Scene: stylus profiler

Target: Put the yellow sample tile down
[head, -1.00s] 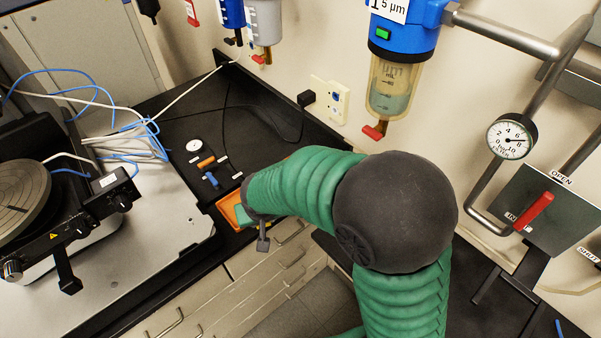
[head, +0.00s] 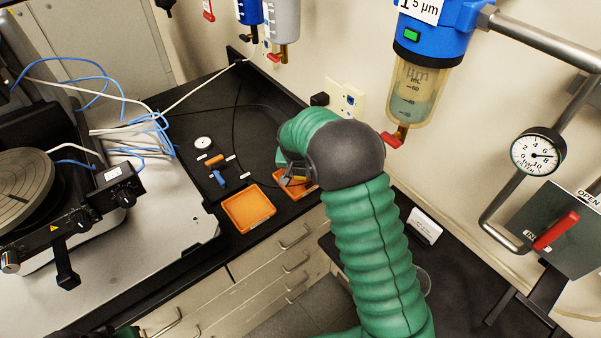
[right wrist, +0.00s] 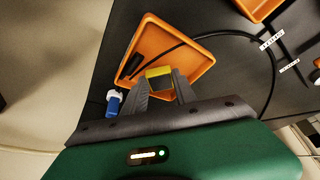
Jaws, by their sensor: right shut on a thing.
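The yellow sample tile (right wrist: 159,72) is pinched between the fingertips of my right gripper (right wrist: 161,77) in the right wrist view. The gripper is over an orange tray (right wrist: 190,48); I cannot tell whether the tile touches the tray's floor. In the head view my right gripper (head: 289,174) is at the same orange tray (head: 307,187), partly hiding it, and the tile is not clearly visible there. A second orange tray (head: 249,209) lies to the left and looks empty.
A small dial (head: 203,143), an orange piece (head: 214,161) and a blue piece (head: 219,179) lie left of the trays. A black cable (right wrist: 245,38) runs by the tray. The wall socket (head: 346,99) and filter bowl (head: 414,91) are behind my right arm.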

